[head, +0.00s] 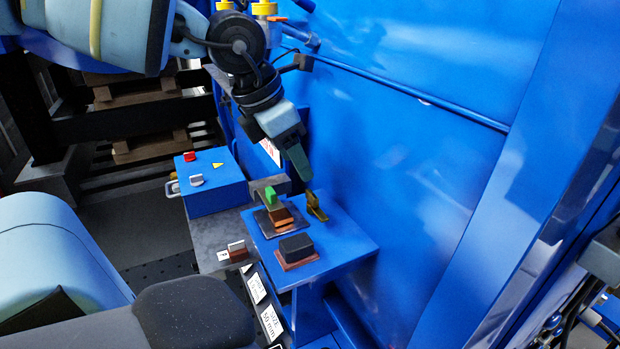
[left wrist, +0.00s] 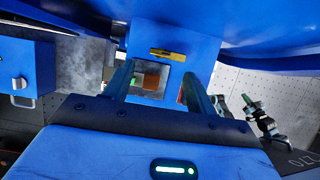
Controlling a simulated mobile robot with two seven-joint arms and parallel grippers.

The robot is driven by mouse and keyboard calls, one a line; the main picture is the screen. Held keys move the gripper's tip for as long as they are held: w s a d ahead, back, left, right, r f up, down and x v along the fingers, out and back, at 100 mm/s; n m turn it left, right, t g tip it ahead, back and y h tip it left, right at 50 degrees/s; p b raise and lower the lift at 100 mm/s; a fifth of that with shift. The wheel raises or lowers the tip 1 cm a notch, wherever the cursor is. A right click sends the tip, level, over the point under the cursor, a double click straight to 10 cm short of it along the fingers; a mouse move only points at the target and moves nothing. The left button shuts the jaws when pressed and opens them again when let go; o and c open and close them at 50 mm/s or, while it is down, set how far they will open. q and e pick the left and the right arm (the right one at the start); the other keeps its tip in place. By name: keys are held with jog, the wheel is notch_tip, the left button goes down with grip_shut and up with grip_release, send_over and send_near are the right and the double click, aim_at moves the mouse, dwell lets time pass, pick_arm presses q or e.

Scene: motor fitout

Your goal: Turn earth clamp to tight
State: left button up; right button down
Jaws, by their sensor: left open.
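A green piece (head: 270,194) sits by a copper-coloured block (head: 281,216) on a dark base on the blue shelf; I take this as the earth clamp, but no label on it is readable. The green piece (left wrist: 134,79) and the copper-coloured block (left wrist: 152,80) also show between my fingers in the left wrist view. My left gripper (head: 285,180) is open, just above and beside the green piece; the fingers also show in the left wrist view (left wrist: 158,88). I cannot tell whether a finger touches it. My right gripper is not in view.
A brass-coloured piece (head: 316,206) stands on the blue shelf (head: 345,240) close to my left gripper. A black block (head: 296,246) on a reddish base is nearer. A blue box (head: 215,190) with switches stands left, and a tall blue panel (head: 400,170) rises behind.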

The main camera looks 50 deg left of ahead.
aim_at(312, 193)
pick_arm(q)
jog(key=x, duration=0.7)
jog(key=shift+w+d+f+b, duration=0.15)
jog(key=shift+f+b, duration=0.15)
jog(key=c, duration=1)
